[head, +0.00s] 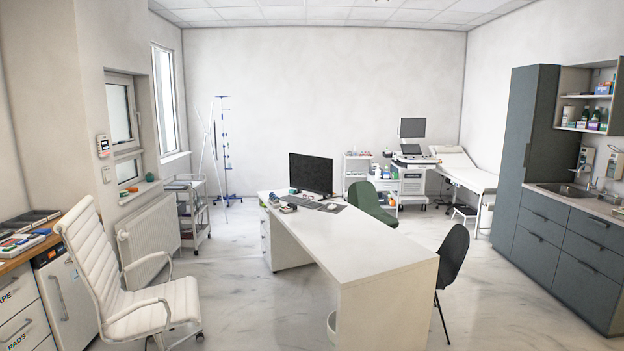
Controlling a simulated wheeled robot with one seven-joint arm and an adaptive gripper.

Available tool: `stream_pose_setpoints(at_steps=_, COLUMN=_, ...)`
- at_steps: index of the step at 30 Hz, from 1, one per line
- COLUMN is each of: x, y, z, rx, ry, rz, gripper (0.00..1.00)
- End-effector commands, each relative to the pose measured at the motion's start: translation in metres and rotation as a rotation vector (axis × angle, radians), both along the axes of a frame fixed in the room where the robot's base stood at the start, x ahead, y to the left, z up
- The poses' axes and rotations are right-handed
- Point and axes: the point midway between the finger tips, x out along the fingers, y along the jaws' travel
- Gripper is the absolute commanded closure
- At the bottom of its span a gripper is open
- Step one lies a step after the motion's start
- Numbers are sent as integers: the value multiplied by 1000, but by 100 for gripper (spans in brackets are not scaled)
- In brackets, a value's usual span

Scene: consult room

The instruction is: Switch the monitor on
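A black monitor (311,173) stands upright at the far end of the white desk (370,244). Its screen is dark. A second dark screen (412,128) sits above a medical cart (413,177) near the back wall, so two screens are in view. Which one the task means is not shown. Any power button on either is too small to make out. My gripper is not in view.
A white chair (140,291) stands left of the desk, and a green chair (371,202) and black chair (453,262) stand at its right side. Cabinets (560,240) line the right wall. Floor (245,300) is open between white chair and desk.

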Motion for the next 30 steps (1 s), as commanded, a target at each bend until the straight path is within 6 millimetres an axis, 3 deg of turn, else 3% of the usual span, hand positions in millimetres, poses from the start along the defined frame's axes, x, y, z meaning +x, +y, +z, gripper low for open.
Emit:
stream_pose_setpoints(at_steps=19, x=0, y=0, z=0, rx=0, ry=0, rz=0, gripper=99)
stream_pose_setpoints(at_steps=30, x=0, y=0, z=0, rx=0, ry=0, rz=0, gripper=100)
